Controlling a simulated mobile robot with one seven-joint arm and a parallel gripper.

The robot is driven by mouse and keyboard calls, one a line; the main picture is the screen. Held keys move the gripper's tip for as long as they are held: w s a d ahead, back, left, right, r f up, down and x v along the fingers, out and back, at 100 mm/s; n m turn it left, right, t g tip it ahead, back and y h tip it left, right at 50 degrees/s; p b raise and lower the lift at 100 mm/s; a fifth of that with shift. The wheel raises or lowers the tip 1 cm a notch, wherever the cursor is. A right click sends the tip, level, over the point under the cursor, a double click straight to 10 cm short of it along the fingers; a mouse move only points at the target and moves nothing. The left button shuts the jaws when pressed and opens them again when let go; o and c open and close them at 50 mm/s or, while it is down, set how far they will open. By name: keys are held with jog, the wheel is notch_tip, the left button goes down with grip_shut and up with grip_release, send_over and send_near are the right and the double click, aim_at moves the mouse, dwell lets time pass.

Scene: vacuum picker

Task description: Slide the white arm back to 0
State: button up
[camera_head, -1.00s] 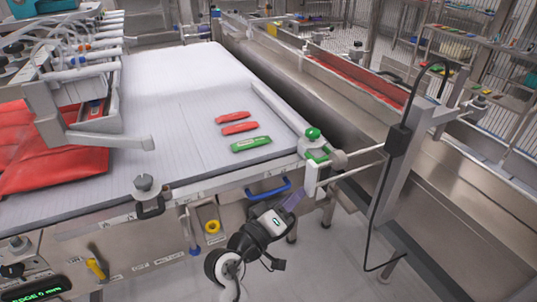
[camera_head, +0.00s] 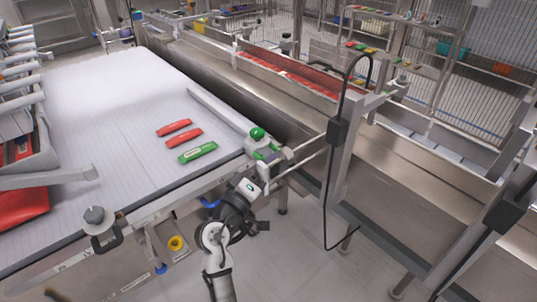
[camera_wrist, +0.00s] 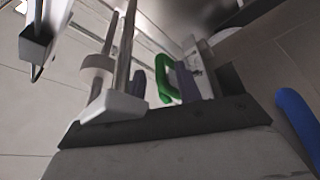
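The white arm (camera_head: 218,108) is a long pale bar lying along the right side of the white belt. Its near end is a clamp block with a round green knob (camera_head: 257,134) on the front rail. A green loop-shaped handle (camera_wrist: 162,78) on that clamp shows in the wrist view. My gripper (camera_wrist: 162,84) has two purple fingers standing apart, with the green handle appearing between or just beyond them. In the head view my gripper is at the clamp, its fingers mostly hidden. Contact with the handle cannot be told.
Two red packs (camera_head: 179,131) and a green pack (camera_head: 198,152) lie on the belt left of the arm. A steel trough (camera_head: 310,125) runs along the right. Open floor lies below.

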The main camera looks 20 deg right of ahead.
jog(key=shift+x, duration=1.1)
grip_shut()
